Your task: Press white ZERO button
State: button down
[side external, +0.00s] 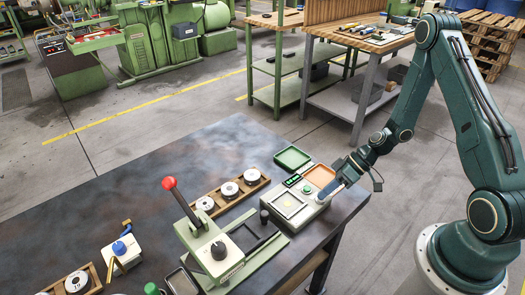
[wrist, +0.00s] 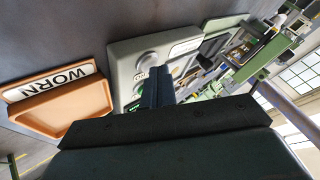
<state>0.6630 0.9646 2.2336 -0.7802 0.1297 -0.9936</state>
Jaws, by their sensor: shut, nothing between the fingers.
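A pale grey bench instrument (side external: 284,222) sits near the right end of the dark table. It has a square plate, a small dark display (side external: 292,180) and a green button (side external: 307,189). My gripper (side external: 327,193) is shut and empty, tilted down at the instrument's right edge. In the wrist view my shut fingers (wrist: 158,72) reach over the instrument (wrist: 122,50). A pale round button (wrist: 146,56) shows just left of the fingertips; its lettering is unreadable. I cannot tell whether the fingertips touch the panel or which button is the white ZERO one.
An orange tray (side external: 319,175) lies behind the instrument; the wrist view shows its WORN label (wrist: 68,76). A green tray (side external: 292,158) lies beside it. A green press with a red-knobbed lever (side external: 169,183) and a wooden rack of spools (side external: 221,199) stand left.

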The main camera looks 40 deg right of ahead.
aim_at(325, 200)
jog(key=shift+r, duration=0.8)
jog(key=shift+r, duration=0.1)
notch_tip(325, 200, up, 5)
jog(key=shift+f, duration=0.1)
dwell(0.8)
dwell(0.6)
